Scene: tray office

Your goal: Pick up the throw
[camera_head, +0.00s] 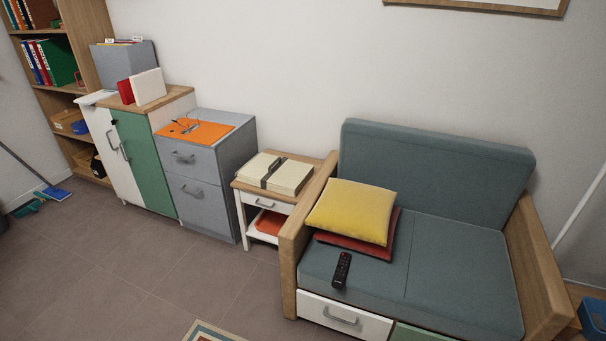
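I see nothing that is plainly a loose throw. A cream, flat, folded-looking bundle (275,173) with a dark band across its middle lies on the small side table (264,200); I cannot tell whether it is cloth or paper. A yellow cushion (352,210) lies on top of a red cushion (363,240) at the left end of the blue-grey sofa (440,283). The red one is mostly hidden under the yellow one. Neither of my grippers is in view.
A black remote (341,270) lies on the sofa seat. The sofa's wooden left arm (304,222) stands beside the side table. A grey drawer cabinet (213,185) with an orange sheet (196,131) on top is to the left. The floor (140,280) in front is mostly clear.

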